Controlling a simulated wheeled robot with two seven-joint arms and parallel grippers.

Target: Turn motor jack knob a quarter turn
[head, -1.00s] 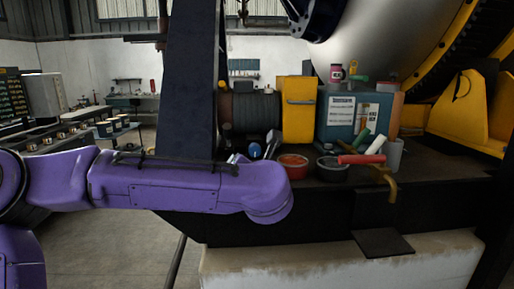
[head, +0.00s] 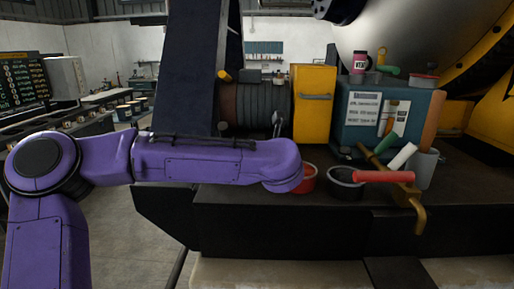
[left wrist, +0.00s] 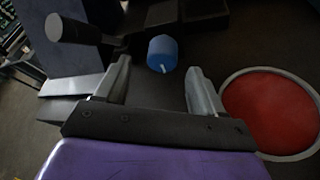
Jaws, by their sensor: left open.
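A blue knob (left wrist: 162,53) with a white mark on its lower edge shows in the left wrist view; I take it to be the motor jack knob. My left gripper (left wrist: 159,67) is open, with its two grey fingers on either side of the line to the knob. The knob appears just beyond the fingertips, and I see no contact. In the head view, my purple left arm reaches in from the left and hides the knob. My right gripper is not in view.
A red-filled round tub (left wrist: 272,112) lies close to the right finger. A dark cylinder on a bar (left wrist: 72,29) is at upper left. In the head view, a dark tub (head: 345,184), a red-handled tool (head: 383,177) and a blue box (head: 372,125) crowd the bench.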

